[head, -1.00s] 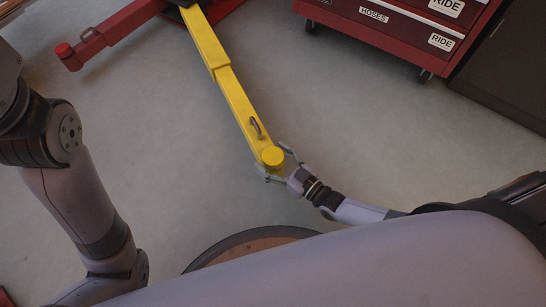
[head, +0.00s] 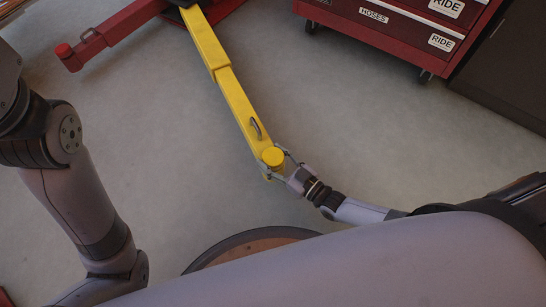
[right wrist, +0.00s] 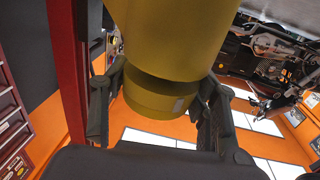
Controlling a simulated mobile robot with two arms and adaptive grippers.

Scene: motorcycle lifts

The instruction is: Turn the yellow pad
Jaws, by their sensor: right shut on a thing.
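The yellow pad (head: 273,156) is a round disc on the near end of a long yellow lift arm (head: 237,100) in the head view. My right gripper (head: 273,167) is shut on the pad, with one finger on either side of it. In the right wrist view the pad (right wrist: 158,97) shows as a short cylinder with a small grey patch, between the two dark fingers. The yellow arm's body (right wrist: 170,35) fills the top of that view. My left arm is at the left of the head view, but its gripper is out of frame.
A red lift arm (head: 108,34) with a red pad (head: 64,50) lies at the upper left. A red tool cabinet (head: 400,35) on castors stands at the upper right, beside a dark cabinet (head: 510,75). The grey floor (head: 350,130) between is clear.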

